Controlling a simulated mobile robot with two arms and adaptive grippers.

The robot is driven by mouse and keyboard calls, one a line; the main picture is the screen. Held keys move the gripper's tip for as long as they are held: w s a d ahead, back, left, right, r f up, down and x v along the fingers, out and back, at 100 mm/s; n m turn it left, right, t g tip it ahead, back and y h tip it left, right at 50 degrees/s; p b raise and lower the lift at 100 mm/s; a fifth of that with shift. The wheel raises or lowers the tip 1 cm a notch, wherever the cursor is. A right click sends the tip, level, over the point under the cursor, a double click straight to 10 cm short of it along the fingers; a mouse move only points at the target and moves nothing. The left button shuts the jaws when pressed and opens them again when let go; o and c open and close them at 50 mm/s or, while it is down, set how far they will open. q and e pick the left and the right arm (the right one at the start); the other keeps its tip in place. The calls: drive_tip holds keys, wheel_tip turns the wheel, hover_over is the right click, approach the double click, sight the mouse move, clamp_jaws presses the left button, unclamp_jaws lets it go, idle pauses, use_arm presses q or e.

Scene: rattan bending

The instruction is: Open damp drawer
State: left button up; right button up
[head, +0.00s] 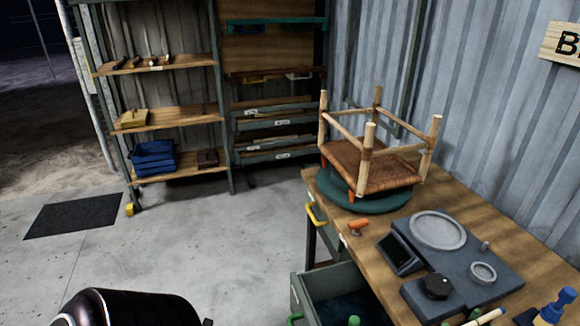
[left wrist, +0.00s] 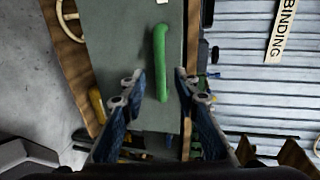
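A grey-green drawer (head: 297,290) under the workbench stands pulled out at the bottom of the head view, with a dark teal interior. Its green handle (head: 295,319) shows at the lower picture edge. In the left wrist view a green bar handle (left wrist: 160,60) runs upright on a grey-green drawer front (left wrist: 120,40). My left gripper (left wrist: 161,84) is open, its blue fingers on either side of the handle's lower end. I cannot tell whether they touch it. My right gripper is in neither view.
The wooden workbench (head: 462,208) carries a rattan stool frame (head: 367,165) on a green turntable (head: 372,203) and a dark tool station (head: 500,262).

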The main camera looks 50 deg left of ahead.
use_arm(q)
drive_tip(key=shift+v, duration=2.8)
